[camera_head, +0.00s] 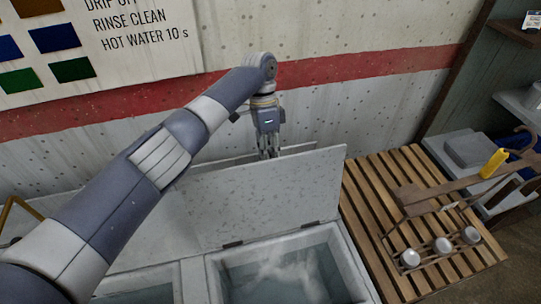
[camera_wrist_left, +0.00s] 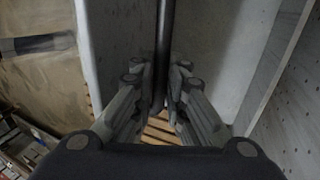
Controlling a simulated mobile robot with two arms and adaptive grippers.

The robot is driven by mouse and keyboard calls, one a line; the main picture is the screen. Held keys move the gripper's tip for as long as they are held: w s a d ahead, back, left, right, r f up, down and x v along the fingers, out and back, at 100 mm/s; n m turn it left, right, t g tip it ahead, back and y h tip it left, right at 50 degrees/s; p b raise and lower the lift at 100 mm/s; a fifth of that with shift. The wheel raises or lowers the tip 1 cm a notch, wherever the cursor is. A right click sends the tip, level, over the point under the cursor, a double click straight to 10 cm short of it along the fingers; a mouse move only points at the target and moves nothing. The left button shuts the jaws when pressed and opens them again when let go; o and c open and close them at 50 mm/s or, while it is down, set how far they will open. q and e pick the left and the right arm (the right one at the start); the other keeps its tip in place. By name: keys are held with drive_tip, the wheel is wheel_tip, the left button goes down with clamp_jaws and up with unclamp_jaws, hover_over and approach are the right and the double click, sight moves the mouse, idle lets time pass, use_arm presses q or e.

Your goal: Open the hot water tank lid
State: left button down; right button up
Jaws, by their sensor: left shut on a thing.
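The hot water tank (camera_head: 350,268) is at the bottom centre of the head view, with water and pale wisps inside it. Its grey lid (camera_head: 280,190) stands raised on hinges along the tank's back edge, uncovering the opening. My left gripper (camera_head: 268,153) is at the lid's upper edge, partly hidden behind it. In the left wrist view the fingers (camera_wrist_left: 160,105) are closed around a dark bar (camera_wrist_left: 165,45), which seems to be the lid's handle. My right gripper is not in view.
A second basin lies to the left, partly hidden by my left arm. A slatted wooden stand (camera_head: 375,195) is on the right, with a wire rack (camera_head: 440,250) holding white cups. A wall with a red stripe (camera_head: 340,70) is close behind the lid.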

use_arm(q)
drive_tip(key=shift+w+a+f, duration=0.15)
drive_tip(key=shift+a+f, duration=0.05)
drive_tip(key=shift+f, duration=0.1)
drive_tip(key=c, duration=1.8)
unclamp_jaws()
drive_tip(key=shift+o, duration=1)
drive_tip(key=shift+w+f, duration=0.1)
drive_tip(key=shift+w, duration=0.1)
drive_tip(key=shift+w+d, duration=0.1)
drive_tip(key=shift+w, duration=0.1)
drive_tip(key=v, duration=0.7)
drive_tip(key=shift+r, duration=0.35)
